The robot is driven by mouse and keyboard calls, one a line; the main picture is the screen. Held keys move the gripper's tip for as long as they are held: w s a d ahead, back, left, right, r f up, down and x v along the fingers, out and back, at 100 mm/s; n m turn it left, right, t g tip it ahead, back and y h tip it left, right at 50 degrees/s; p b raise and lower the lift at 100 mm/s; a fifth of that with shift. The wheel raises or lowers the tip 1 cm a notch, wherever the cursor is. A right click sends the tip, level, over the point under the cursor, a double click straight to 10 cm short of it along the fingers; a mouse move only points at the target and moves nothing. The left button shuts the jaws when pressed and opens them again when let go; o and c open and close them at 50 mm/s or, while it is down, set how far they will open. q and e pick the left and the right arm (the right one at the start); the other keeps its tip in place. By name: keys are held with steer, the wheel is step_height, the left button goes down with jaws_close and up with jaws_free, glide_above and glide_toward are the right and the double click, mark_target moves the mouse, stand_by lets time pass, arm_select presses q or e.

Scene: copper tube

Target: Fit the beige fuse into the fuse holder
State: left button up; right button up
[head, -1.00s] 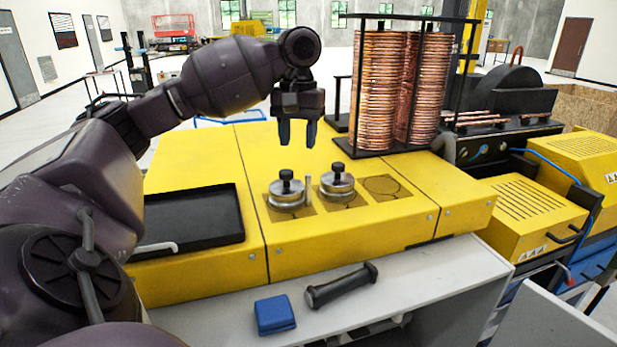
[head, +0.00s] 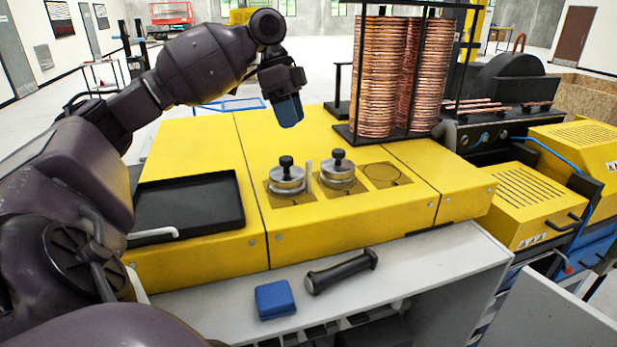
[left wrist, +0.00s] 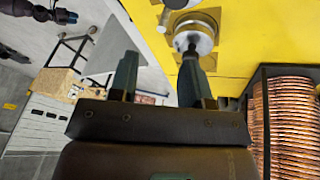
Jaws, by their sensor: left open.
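I see no beige fuse and nothing I can name as a fuse holder in either view. My left gripper (head: 289,112) hangs open and empty above the yellow machine top (head: 210,150), behind the two round silver clamps. Its two fingers overlap in the head view. In the left wrist view the spread fingers (left wrist: 157,70) show with nothing between them. The left clamp (head: 287,180) and the right clamp (head: 338,172) have black knobs and stand on the yellow top. One clamp also shows near the right finger in the left wrist view (left wrist: 194,38). My right gripper does not show.
A black tray (head: 190,207) lies at left on the yellow top. A rack of copper coils (head: 376,85) stands right of my gripper. A blue block (head: 275,299) and a black handle-like bar (head: 342,271) lie on the grey front ledge.

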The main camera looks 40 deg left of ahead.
mark_target(307, 161)
arm_select(q)
steer(key=f+m, duration=0.1)
steer(key=d+f+m, duration=0.1)
steer(key=f+m, duration=0.1)
steer(key=d+f+m, duration=0.1)
steer(key=f+m, duration=0.1)
steer(key=shift+w+d, duration=0.15)
steer(key=shift+w, duration=0.2)
steer(key=shift+a+p+x, duration=0.2)
steer(key=shift+p+x, duration=0.5)
steer(key=shift+x, duration=1.95)
jaws_close()
